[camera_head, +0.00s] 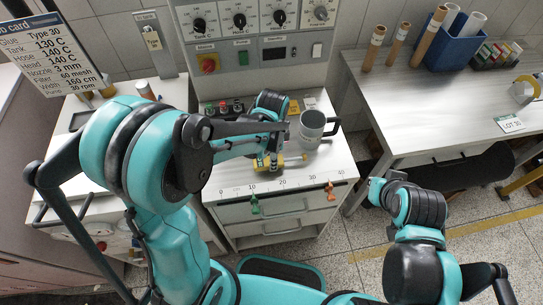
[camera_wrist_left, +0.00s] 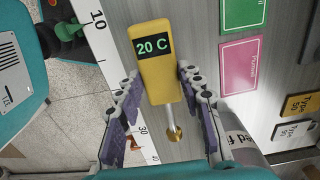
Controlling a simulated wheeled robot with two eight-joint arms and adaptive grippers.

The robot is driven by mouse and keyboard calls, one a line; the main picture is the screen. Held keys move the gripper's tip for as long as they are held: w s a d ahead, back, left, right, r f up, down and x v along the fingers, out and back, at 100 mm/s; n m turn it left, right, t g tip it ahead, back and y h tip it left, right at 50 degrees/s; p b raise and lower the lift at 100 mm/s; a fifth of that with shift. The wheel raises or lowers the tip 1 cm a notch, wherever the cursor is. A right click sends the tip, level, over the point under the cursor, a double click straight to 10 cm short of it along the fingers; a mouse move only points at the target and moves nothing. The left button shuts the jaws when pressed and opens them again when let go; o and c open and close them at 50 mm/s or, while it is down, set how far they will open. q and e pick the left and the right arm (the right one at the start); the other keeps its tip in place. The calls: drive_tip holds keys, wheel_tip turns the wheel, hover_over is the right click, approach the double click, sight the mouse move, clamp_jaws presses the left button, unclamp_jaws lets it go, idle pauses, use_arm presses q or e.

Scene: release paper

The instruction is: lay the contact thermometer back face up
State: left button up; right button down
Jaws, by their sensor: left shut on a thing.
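The contact thermometer (camera_wrist_left: 160,85) is yellow with a dark display reading "20 C" in green, and a brass-tipped metal probe. Its display faces the left wrist camera. In the head view the yellow thermometer (camera_head: 293,160) is over the worktop near the ruler edge, partly covered by my left gripper (camera_head: 272,150). In the left wrist view the purple-padded fingers of my left gripper (camera_wrist_left: 162,140) stand either side of the thermometer's lower end and probe, and are shut on it. Whether it touches the worktop is unclear. My right arm ends at the right (camera_head: 385,188); its fingers cannot be made out.
A grey metal mug (camera_head: 312,127) stands close right of the left gripper. A ruler strip (camera_head: 270,186) runs along the worktop's front edge. Green (camera_wrist_left: 243,14) and pink (camera_wrist_left: 240,65) labels lie beside the thermometer. A control panel (camera_head: 245,40) stands behind. A second table (camera_head: 420,100) is at right.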

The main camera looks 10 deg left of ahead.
use_arm(q)
drive_tip(key=shift+f+b, duration=0.35)
drive_tip(key=shift+f, duration=0.3)
drive_tip(key=o, duration=1.4)
wheel_tip(320, 180, up, 12)
drive_tip(key=s+a+n+t+b, duration=0.1)
drive_tip(key=s+a+n+t, duration=0.1)
drive_tip(key=s+n, duration=0.1)
drive_tip(key=s+a+f+n+t+b, duration=0.1)
drive_tip(key=s+a+n+t, duration=0.1)
drive_tip(key=n, duration=0.4)
drive_tip(key=s+a+f+n+t+b, duration=0.1)
drive_tip(key=s+a+n+t, duration=0.2)
drive_tip(key=s+n, duration=0.1)
drive_tip(key=shift+s+a+n+b, duration=0.1)
drive_tip(key=shift+s+n+b, duration=0.1)
drive_tip(key=shift+n+b, duration=0.1)
